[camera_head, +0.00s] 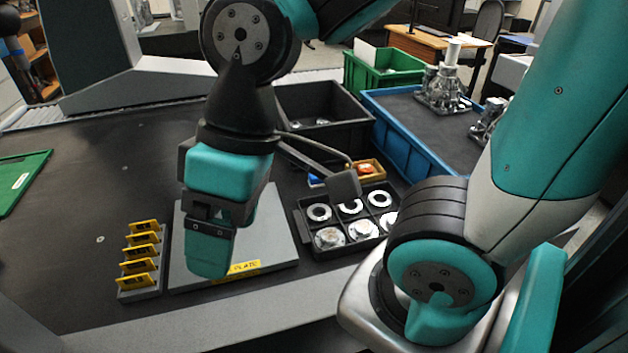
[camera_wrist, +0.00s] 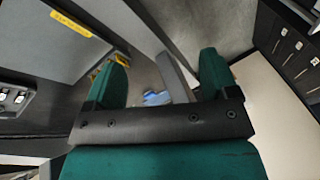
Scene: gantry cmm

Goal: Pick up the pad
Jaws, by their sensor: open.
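No pad can be made out for sure. A small light-blue patch, possibly the pad (camera_wrist: 157,98), shows between the fingers in the wrist view, beside a grey bar; I cannot tell its exact shape. I cannot find it in the head view, where my arm covers part of the scene. My gripper (camera_head: 208,262) points down over the front part of the grey plate (camera_head: 270,225) in the head view. In the wrist view my gripper (camera_wrist: 162,60) has its two green fingers wide apart with nothing held between them.
A rack with several yellow pieces (camera_head: 140,262) stands left of the plate. A black compartment tray (camera_head: 303,222) with metal rings is on the right. A black bin (camera_head: 340,105), blue tray (camera_head: 400,125) and green crate (camera_head: 360,75) stand behind. The dark tabletop (camera_head: 70,220) is mostly clear at left.

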